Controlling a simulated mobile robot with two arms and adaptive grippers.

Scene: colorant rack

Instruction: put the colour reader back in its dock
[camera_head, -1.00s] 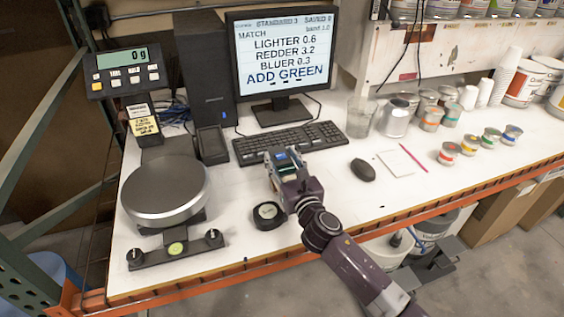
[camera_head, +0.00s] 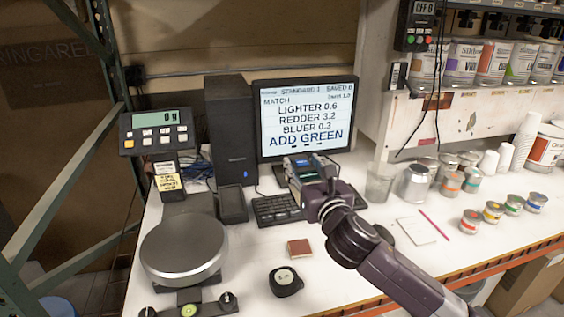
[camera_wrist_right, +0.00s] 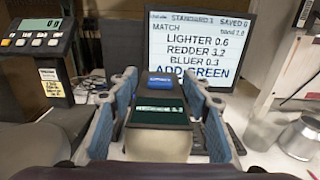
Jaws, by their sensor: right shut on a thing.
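My right gripper (camera_head: 304,168) is shut on the colour reader (camera_head: 308,174), a small device with a dark screen and a blue top part. It is held above the bench, in front of the monitor's lower edge and over part of the keyboard. In the right wrist view the reader (camera_wrist_right: 158,118) sits between the two blue-grey fingers, screen facing the camera. A black upright holder (camera_head: 231,204), which looks like the dock, stands in front of the computer tower, left of the gripper and apart from it. Its inside is hard to make out. My left gripper is not in view.
The monitor (camera_head: 305,120) stands close behind the gripper. The scale (camera_head: 184,250) is at left, with a black round-cornered puck (camera_head: 286,281) and a reddish-brown square (camera_head: 299,247) nearby. Glass and metal cups (camera_head: 413,183) stand at right. The bench between holder and puck is clear.

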